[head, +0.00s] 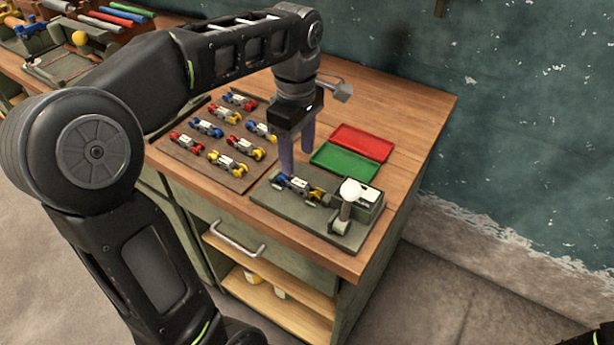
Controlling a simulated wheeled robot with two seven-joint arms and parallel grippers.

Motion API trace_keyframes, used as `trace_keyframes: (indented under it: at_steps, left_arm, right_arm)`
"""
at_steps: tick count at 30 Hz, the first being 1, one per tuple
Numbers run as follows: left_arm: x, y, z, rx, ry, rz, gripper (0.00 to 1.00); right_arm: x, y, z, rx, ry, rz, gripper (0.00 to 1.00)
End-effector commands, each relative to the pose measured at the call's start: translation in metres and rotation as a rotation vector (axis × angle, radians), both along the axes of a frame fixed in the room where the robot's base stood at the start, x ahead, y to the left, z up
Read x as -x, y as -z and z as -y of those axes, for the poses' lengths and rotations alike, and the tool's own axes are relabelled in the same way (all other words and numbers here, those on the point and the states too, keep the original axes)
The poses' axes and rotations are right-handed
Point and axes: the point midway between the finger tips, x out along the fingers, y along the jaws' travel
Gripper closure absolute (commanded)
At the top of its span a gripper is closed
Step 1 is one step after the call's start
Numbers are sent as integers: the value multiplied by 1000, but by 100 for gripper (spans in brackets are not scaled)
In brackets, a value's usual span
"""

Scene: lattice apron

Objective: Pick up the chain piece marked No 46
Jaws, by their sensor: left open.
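Several chain pieces with white labels and red, blue or yellow ends lie in rows on a brown board (188,162). One is a red-ended piece (240,101) at the back, another a yellow-ended piece (228,163) at the front. A further piece with blue and yellow ends (299,187) lies on a grey-green fixture (318,222). The label numbers are too small to read, so I cannot tell which is No 46. My left gripper (298,162) points down with open, empty fingers, just above and behind the fixture's piece.
A red tray (361,142) and a green tray (345,161) lie right of my left gripper. The fixture carries a white round knob (350,190) at its right. The wooden worktop (413,112) is bare at the back right. A rack with coloured rods (115,15) stands far left.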

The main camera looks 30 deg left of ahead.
Motion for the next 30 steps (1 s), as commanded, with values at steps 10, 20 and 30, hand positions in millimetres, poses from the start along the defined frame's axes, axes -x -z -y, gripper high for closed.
trace_keyframes:
  at_steps: [10,20,30]
  left_arm:
    - [0,14,0,0,0,-3,47]
    - [0,26,0,0,0,1,47]
    - [0,51,2,0,1,-5,47]
  right_arm:
    - [0,0,0,0,0,0,100]
    - [0,-1,0,0,0,0,100]
    - [0,-7,0,0,0,0,100]
